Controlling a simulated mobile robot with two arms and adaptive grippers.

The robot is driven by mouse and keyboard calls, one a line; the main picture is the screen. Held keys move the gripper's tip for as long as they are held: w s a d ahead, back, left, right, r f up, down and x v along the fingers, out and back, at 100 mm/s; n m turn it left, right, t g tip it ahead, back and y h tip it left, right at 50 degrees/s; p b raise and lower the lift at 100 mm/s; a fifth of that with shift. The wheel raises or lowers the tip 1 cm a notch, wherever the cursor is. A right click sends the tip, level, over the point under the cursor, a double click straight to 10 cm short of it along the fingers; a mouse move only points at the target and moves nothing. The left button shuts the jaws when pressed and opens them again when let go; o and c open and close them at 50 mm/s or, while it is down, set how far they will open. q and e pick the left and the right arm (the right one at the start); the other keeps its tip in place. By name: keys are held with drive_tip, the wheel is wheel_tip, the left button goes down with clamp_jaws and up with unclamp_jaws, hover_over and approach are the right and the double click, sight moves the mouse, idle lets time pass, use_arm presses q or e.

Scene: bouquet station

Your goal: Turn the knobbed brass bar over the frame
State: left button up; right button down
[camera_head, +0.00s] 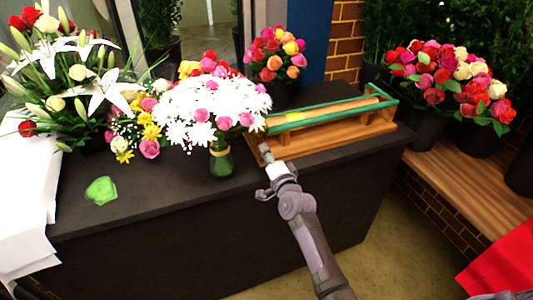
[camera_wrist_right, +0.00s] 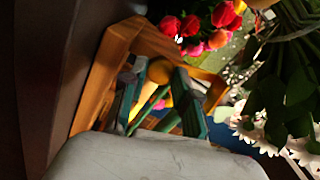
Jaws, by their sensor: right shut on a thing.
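The wooden frame (camera_head: 330,138) sits on the dark counter at the back right, with green rails (camera_head: 335,117) and a pale yellow roll lying lengthwise. My right gripper (camera_head: 265,152) is at the left front end of the frame. In the right wrist view its two fingers (camera_wrist_right: 158,98) close around a yellowish piece (camera_wrist_right: 158,72) with a thin green strip beside it. I take this piece to be the knobbed brass bar; the bar's full shape is hidden. The wooden frame (camera_wrist_right: 100,75) surrounds the fingers there. My left gripper is not in view.
A vase of white and pink flowers (camera_head: 210,105) stands close left of the frame. A bouquet of roses (camera_head: 275,55) stands behind it. A green piece (camera_head: 101,191) lies on the counter at left. The counter front (camera_head: 160,195) is clear.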

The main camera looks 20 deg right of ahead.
drive_tip(key=shift+m, duration=1.6)
drive_tip(key=c, duration=0.9)
unclamp_jaws()
drive_tip(key=shift+s+f, duration=0.1)
drive_tip(key=s, duration=1.1)
drive_tip(key=shift+s+d, duration=0.2)
drive_tip(key=shift+s, duration=0.2)
